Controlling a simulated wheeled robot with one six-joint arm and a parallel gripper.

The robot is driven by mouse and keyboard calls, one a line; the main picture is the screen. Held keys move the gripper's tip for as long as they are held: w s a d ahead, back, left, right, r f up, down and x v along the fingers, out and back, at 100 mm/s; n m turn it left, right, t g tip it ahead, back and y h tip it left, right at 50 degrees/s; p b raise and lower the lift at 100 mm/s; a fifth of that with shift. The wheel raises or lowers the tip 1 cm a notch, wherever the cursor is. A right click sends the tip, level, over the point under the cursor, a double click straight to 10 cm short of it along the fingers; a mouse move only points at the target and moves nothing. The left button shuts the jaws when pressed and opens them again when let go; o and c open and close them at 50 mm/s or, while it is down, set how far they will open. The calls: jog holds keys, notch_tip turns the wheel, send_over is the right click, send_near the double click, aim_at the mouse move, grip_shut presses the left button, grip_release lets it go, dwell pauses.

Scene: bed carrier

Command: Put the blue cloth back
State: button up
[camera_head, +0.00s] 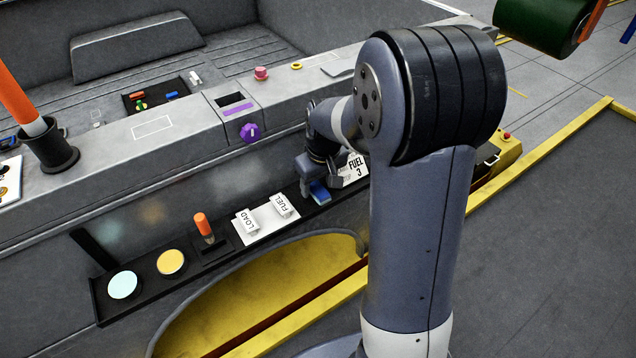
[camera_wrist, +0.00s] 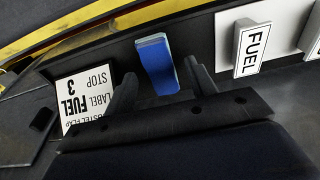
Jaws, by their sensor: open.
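The blue cloth (camera_head: 320,193) is a small folded blue block on the narrow black shelf along the side of the grey bed, just left of the "FUEL 3" card. In the wrist view the blue cloth (camera_wrist: 156,66) lies ahead of and partly between my two dark fingers, its near end low in the gap. My gripper (camera_head: 316,176) is open at the cloth in the head view; the wrist view also shows my gripper (camera_wrist: 158,82) with a finger on each side. The right finger is very close to the cloth; I cannot tell if they touch.
The white "FUEL 3" card (camera_wrist: 86,95) stands beside my left finger. White FUEL (camera_head: 284,206) and LOAD (camera_head: 247,221) blocks, an orange-handled tool (camera_head: 203,226), a yellow disc (camera_head: 171,262) and a pale disc (camera_head: 123,285) line the shelf. A purple knob (camera_head: 251,133) sticks out above.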

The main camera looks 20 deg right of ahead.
aim_at(322, 193)
notch_tip(322, 193, up, 11)
jog(key=s+p, duration=0.1)
jog(key=shift+s+d, duration=0.3)
jog(key=shift+s, duration=0.05)
jog(key=shift+r, duration=0.1)
jog(key=f, duration=0.4)
jog(key=w+f+b, duration=0.1)
jog(key=f, duration=0.7)
jog(key=shift+w+a, duration=0.3)
jog(key=shift+w+r, duration=0.15)
jog(key=shift+r, duration=1.65)
